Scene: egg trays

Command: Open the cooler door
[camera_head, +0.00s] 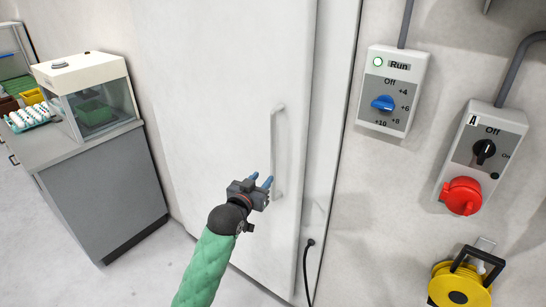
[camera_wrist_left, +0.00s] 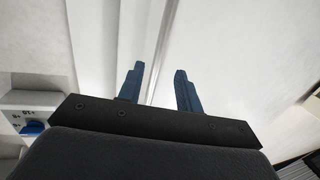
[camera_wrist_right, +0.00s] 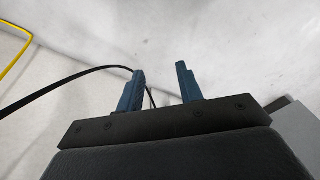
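The cooler door (camera_head: 215,90) is a tall white panel that looks shut. Its pale vertical bar handle (camera_head: 273,150) is near the door's right edge. My left gripper (camera_head: 261,179) is at the lower part of the handle, with its blue fingers up close to the bar. In the left wrist view the fingers (camera_wrist_left: 158,70) are apart, with a pale narrow strip running up between them; I cannot tell whether the bar is between the fingertips. My right gripper (camera_wrist_right: 160,70) is open and empty in its wrist view, facing a pale surface, and is out of the head view.
A control box with a blue knob (camera_head: 383,103) and another with a red knob (camera_head: 462,195) are on the wall at right. A yellow reel (camera_head: 459,284) is below them. A grey cabinet (camera_head: 105,195) with a glass-fronted box and egg tray stands at left.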

